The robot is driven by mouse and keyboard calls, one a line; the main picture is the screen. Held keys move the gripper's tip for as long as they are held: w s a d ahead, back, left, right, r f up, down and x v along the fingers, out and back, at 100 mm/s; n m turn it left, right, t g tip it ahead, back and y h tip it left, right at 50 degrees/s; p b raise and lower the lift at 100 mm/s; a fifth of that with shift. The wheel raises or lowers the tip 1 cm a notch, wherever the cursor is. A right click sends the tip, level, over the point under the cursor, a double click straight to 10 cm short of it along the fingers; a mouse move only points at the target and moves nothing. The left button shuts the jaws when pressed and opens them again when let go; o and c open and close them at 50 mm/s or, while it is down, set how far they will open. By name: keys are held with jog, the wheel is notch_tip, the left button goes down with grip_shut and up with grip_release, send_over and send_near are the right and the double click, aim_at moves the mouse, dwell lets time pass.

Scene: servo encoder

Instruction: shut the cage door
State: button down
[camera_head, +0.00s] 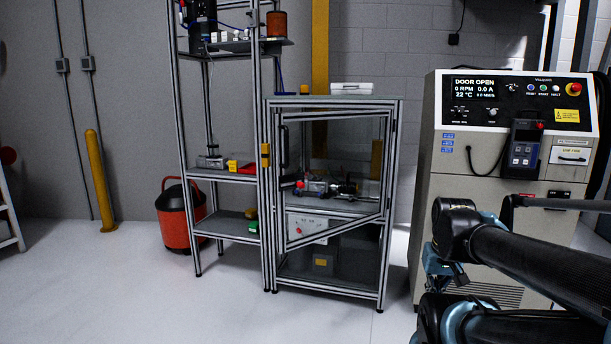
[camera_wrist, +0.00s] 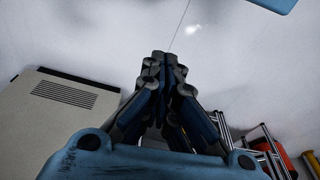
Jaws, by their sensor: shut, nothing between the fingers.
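The cage (camera_head: 334,101) is an aluminium-framed cabinet with clear panels, standing in the middle of the head view. Its framed clear door (camera_head: 336,232) stands ajar, with its left edge swung out towards me and its right edge at the cage's right post. A black handle (camera_head: 284,146) is near the door's left edge. The console display (camera_head: 474,88) reads "DOOR OPEN". My gripper (camera_wrist: 165,62) is shut and empty in the wrist view, over bare floor. It is apart from the door, and its fingertips are not clear in the head view.
The console cabinet (camera_head: 441,176) stands right of the cage, behind my arm; it also shows in the wrist view (camera_wrist: 65,107). An open shelf rack (camera_head: 225,176) adjoins the cage's left side. A red bin (camera_head: 175,222) is farther left. The floor in front is clear.

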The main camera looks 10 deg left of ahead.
jog(key=shift+w, duration=0.1)
notch_tip(320, 180, up, 28)
jog(key=r+n+g+y, duration=0.15)
jog(key=n+y, duration=0.55)
jog(key=n, duration=1.9)
send_over(297, 182)
jog(key=s+d, duration=0.4)
jog(key=d, duration=0.7)
jog(key=f, duration=0.1)
jog(key=x, duration=0.9)
jog(key=shift+w+a+f, duration=0.1)
jog(key=shift+a+f, duration=0.05)
jog(key=shift+a, duration=0.25)
jog(key=shift+w+a, duration=1.3)
jog(key=shift+w, duration=0.1)
jog(key=shift+d, duration=0.1)
